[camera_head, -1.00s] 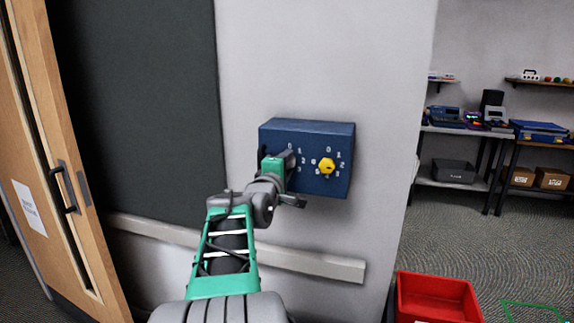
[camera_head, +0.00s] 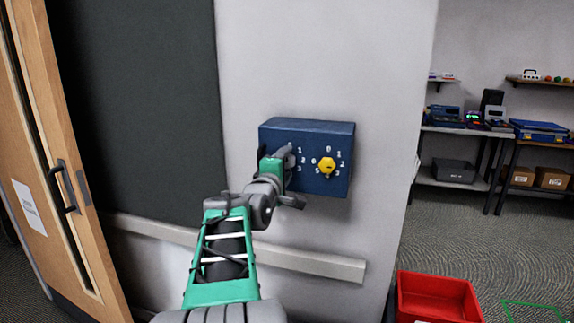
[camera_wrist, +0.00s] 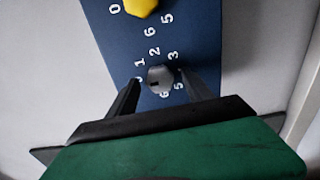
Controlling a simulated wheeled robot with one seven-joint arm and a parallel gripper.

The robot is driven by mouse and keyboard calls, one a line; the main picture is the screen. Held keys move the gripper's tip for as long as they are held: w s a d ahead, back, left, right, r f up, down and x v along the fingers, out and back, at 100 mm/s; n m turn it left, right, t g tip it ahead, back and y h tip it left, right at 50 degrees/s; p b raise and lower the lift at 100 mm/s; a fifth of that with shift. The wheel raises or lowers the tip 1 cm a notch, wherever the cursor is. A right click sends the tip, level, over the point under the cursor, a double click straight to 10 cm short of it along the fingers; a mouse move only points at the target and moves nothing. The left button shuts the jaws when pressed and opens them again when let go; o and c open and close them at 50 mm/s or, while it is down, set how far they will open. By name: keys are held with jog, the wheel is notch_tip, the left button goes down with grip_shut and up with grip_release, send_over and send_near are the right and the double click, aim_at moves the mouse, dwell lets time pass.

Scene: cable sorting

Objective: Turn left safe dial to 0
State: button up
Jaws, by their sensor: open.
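The blue safe box (camera_head: 320,188) is on the wall, with a yellow right dial (camera_head: 327,166) in plain sight. My gripper (camera_head: 288,158) is in front of the box's left half and hides the left dial in the head view. In the wrist view the left dial (camera_wrist: 160,79) is a small grey knob between the two open fingers of my gripper (camera_wrist: 162,88). A gap shows on the right side; contact on the left is unclear. A dark mark on the knob faces picture-left, toward a numeral partly covered by the left finger. The yellow dial also shows at the top (camera_wrist: 141,7).
A wooden door (camera_head: 70,160) and a dark board (camera_head: 140,110) are left of the box. A ledge (camera_head: 300,262) runs below it. A red bin (camera_head: 438,298) stands on the floor at right, with loaded shelves behind.

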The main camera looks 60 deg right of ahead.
jog(key=s+a+b, duration=0.1)
jog(key=a, duration=0.6)
